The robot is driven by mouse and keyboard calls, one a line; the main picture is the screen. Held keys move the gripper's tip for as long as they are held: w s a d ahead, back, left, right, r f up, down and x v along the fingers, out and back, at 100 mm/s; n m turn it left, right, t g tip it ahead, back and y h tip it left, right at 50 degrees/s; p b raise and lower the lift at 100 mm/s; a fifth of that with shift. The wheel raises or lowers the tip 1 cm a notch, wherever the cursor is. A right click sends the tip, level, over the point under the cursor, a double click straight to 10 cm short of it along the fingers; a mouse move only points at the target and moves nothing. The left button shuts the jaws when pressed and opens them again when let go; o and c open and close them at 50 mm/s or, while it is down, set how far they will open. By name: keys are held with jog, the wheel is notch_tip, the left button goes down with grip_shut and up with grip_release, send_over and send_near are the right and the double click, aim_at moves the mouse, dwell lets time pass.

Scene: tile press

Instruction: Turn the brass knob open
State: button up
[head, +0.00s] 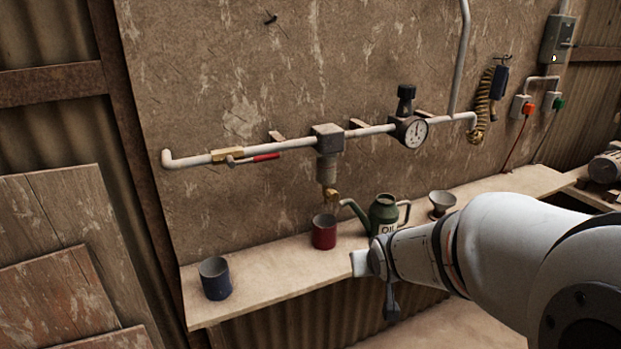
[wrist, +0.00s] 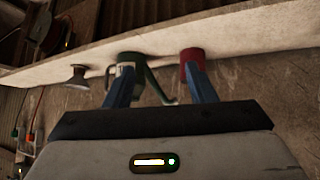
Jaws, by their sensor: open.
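The brass knob (head: 331,196) sits at the lower end of the grey filter bowl (head: 327,172) under the pipe's square block, just above a red cup (head: 324,232). I cannot make the knob out in the wrist view. My gripper (wrist: 158,75) is open, with two blue fingers apart and nothing seen held between them. In the head view my wrist end is in front of the shelf, lower and to the right of the knob. In the wrist view the fingers overlap the red cup (wrist: 191,58) and the green oil can (wrist: 130,62).
The oil can (head: 383,213) stands right of the red cup, its spout pointing towards the knob. A funnel (head: 442,203) and a blue cup (head: 215,279) also stand on the shelf (head: 270,262). A gauge (head: 411,131) and a red-handled brass valve (head: 228,155) are on the pipe.

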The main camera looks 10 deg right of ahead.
aim_at(335, 198)
jog(key=w+a+r+t+y+p, duration=0.1)
jog(key=w+t+y+p, duration=0.1)
jog(key=w, duration=0.4)
jog(key=w+a+r+n+t+y+p, duration=0.1)
jog(key=w+t+y+p, duration=0.1)
jog(key=w+t, duration=0.2)
jog(key=w+a+r+t+y+p, duration=0.1)
jog(key=w+a+t+y+p, duration=0.1)
jog(key=w, duration=0.7)
jog(key=shift+w+r+n+t+y+p, duration=0.15)
jog(key=shift+r+n+t+y+p, duration=0.15)
jog(key=shift+r+t+p, duration=0.15)
jog(key=c, duration=1)
jog(key=shift+o, duration=0.2)
jog(key=shift+f, duration=0.15)
